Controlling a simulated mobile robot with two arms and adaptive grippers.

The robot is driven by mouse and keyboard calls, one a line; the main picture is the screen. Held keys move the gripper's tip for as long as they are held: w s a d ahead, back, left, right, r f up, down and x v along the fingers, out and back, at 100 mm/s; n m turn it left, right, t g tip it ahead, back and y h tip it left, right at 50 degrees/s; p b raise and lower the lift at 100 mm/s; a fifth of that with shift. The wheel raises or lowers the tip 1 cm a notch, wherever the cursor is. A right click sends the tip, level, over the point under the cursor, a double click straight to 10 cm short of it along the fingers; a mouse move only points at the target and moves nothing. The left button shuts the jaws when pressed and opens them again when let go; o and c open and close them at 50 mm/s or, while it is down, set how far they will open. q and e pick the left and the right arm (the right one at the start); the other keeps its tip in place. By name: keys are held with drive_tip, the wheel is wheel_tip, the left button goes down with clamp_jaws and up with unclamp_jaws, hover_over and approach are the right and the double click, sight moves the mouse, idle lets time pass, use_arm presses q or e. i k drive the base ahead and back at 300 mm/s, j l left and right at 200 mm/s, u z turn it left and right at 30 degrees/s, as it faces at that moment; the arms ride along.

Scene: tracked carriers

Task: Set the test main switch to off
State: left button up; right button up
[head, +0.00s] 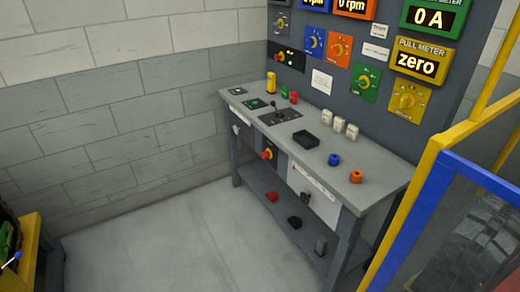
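A red rotary knob on a yellow plate (267,153) sits on the dark front panel under the bench top, near the middle of the bench. Another red knob on a yellow base (281,57) sits on a black plate on the upright panel behind the bench. No readable label shows which one is the test main switch, and I cannot read either knob's position. Neither of my grippers is in view.
A grey bench (215,97) stands against the wall, with several small parts on top. Meters and coloured dials fill the upright panel (340,97). A yellow and blue frame (425,170) stands at right. The floor (190,240) before the bench is clear.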

sight(265, 155)
drive_tip(key=i+j+z, duration=0.1)
drive_tip(key=i+j, duration=0.4)
drive_tip(key=j, duration=0.2)
drive_tip(key=i+j+z, duration=0.25)
drive_tip(key=i+j, duration=0.2)
drive_tip(key=j, duration=0.3)
drive_tip(key=i+j+z, duration=0.1)
drive_tip(key=j, duration=0.3)
drive_tip(key=i+j, duration=0.3)
drive_tip(key=i+j+z, duration=0.05)
drive_tip(key=j, duration=0.05)
